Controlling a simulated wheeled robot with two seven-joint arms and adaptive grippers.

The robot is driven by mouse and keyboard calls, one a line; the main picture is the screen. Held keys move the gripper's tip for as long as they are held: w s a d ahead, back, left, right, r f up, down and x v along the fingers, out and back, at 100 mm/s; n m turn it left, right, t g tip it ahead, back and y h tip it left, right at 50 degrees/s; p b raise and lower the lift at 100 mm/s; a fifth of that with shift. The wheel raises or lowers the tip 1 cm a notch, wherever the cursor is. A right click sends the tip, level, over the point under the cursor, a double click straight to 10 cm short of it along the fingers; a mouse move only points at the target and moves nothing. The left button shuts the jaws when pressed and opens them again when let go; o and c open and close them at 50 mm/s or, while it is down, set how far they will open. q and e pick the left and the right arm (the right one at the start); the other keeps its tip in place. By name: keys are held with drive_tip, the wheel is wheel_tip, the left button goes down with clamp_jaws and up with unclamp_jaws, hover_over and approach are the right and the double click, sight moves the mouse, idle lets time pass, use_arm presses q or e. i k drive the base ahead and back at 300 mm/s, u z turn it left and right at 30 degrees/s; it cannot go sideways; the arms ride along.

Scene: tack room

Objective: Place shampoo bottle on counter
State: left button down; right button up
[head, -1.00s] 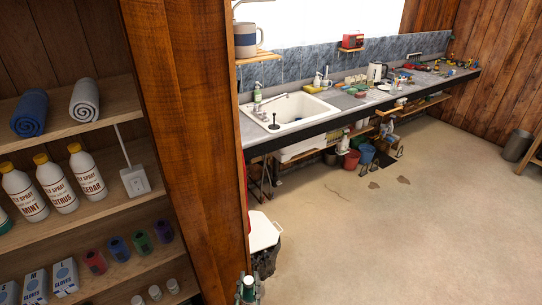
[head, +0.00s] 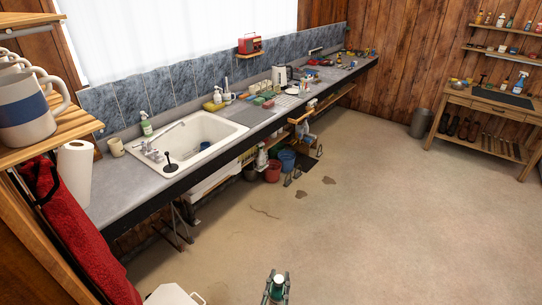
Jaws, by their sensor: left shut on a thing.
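My left gripper (head: 277,290) shows at the bottom middle of the head view, shut on a green bottle with a pale cap, the shampoo bottle (head: 279,281). The bottle looks upright, with its lower part hidden by the frame edge. It is over open floor, apart from the counter. The long grey counter (head: 115,190) runs along the blue tiled wall from the left foreground to the far corner. My right gripper is not in view.
Bare counter lies left of the sink. A white bin (head: 170,295) stands in front.

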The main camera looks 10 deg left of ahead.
sight(103, 191)
drive_tip(key=u, duration=0.05)
drive_tip(key=i, duration=1.3)
drive_tip(key=u, duration=0.8)
drive_tip(key=i, duration=0.85)
drive_tip(key=u, duration=0.7)
